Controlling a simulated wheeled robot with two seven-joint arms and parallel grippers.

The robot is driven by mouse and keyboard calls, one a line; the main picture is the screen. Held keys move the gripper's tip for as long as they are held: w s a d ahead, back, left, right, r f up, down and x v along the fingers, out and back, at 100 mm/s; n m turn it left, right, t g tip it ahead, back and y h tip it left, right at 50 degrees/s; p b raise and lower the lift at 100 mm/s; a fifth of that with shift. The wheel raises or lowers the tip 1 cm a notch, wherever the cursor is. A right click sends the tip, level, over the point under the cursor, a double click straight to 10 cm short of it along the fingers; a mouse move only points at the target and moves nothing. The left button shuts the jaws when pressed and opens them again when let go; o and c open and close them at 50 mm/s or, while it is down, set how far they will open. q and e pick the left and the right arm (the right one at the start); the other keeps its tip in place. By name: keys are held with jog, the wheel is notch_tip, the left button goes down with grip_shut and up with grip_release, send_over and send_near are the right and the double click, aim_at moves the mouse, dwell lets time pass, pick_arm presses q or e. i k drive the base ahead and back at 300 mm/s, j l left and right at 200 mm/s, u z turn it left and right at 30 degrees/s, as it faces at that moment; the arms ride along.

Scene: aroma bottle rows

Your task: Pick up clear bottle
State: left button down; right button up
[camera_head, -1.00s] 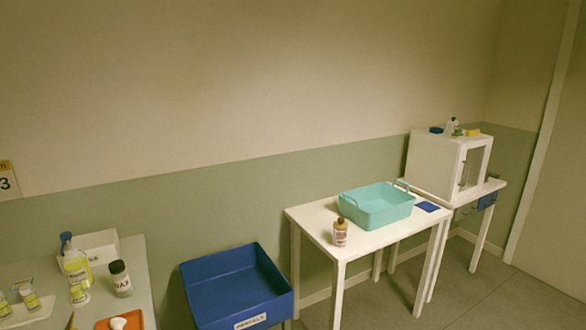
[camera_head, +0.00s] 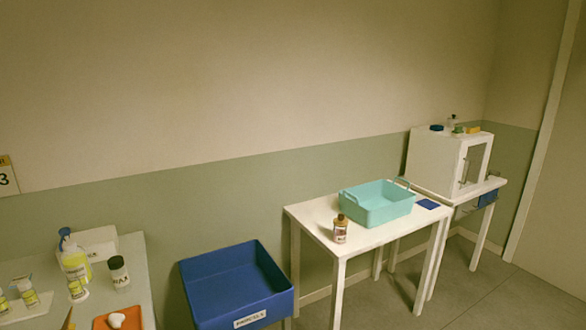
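A small clear-looking bottle (camera_head: 452,121) stands on top of the white cabinet at the far right, but it is too small to make out well. A bottle with a brown cap and a pale label (camera_head: 340,231) stands upright near the front left of the white middle table (camera_head: 311,221). On the left table, a larger bottle with yellow contents or label and a blue top (camera_head: 76,262) stands among smaller yellow-labelled bottles (camera_head: 28,293). Neither of my grippers shows in the head view.
A turquoise basket (camera_head: 377,211) and a dark blue pad (camera_head: 427,204) are on the middle table. An empty blue bin (camera_head: 232,289) stands left of it. The white cabinet (camera_head: 433,160) has a door with a handle. Floor (camera_head: 470,285) is clear at the lower right.

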aim_at(74, 284)
jog(key=u, duration=1.35)
jog(key=i+j+z, duration=0.15)
jog(key=z, duration=0.2)
jog(key=i+j+z, duration=0.1)
jog(key=j+z, duration=0.25)
jog(key=i+j+z, duration=0.1)
jog(key=j+z, duration=0.65)
